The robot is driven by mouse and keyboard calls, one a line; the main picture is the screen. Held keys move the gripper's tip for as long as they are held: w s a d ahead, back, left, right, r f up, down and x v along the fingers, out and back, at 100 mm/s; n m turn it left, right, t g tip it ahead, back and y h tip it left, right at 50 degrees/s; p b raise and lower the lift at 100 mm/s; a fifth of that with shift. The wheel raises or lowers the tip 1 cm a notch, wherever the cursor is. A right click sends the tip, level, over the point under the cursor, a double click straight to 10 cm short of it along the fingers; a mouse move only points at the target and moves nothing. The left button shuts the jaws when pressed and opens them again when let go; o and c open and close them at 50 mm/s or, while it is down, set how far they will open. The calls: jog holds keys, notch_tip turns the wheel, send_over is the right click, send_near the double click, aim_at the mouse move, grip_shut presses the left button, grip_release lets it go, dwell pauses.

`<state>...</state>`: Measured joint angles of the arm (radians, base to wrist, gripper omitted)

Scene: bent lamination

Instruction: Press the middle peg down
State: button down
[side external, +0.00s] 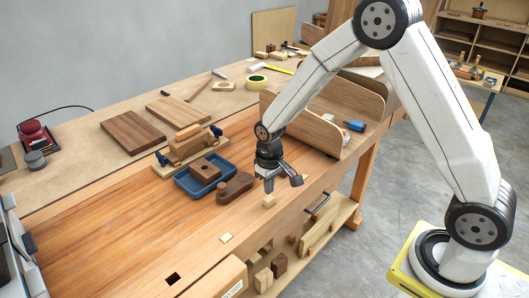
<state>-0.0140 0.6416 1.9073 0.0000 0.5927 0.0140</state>
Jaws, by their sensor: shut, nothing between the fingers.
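Pegs stand in a row along the front of the workbench (110,250). One pale square peg (269,200) sticks up above the bench top, just under my gripper. Another pale peg (226,237), nearer the camera, looks low, close to the surface. A dark square hole (173,278) is further along the row toward the camera. I cannot tell for certain which peg counts as the middle one. My gripper (270,188) is shut and empty, pointing down close above the raised peg. Whether it touches the peg is unclear.
A dark wooden plane-like tool (235,187) lies left of my gripper, beside a blue tray (181,184) holding a brown block. A curved wooden lamination (345,108) stands behind my gripper. The front-left bench top is largely clear.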

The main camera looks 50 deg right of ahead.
aim_at(269, 198)
jog(key=shift+f, duration=2.4)
dwell(0.4)
jog(key=shift+r, duration=4.05)
jog(key=shift+s+r, duration=0.15)
jog(key=shift+s, duration=0.05)
jog(key=s+r+t, duration=0.1)
jog(key=s+r, duration=0.1)
jog(key=s, duration=0.5)
jog(key=s+r+t, duration=0.1)
jog(key=s+r, duration=0.1)
jog(key=s, duration=0.5)
jog(key=shift+s+d+r+t, duration=0.15)
jog(key=shift+d+r+t, duration=0.15)
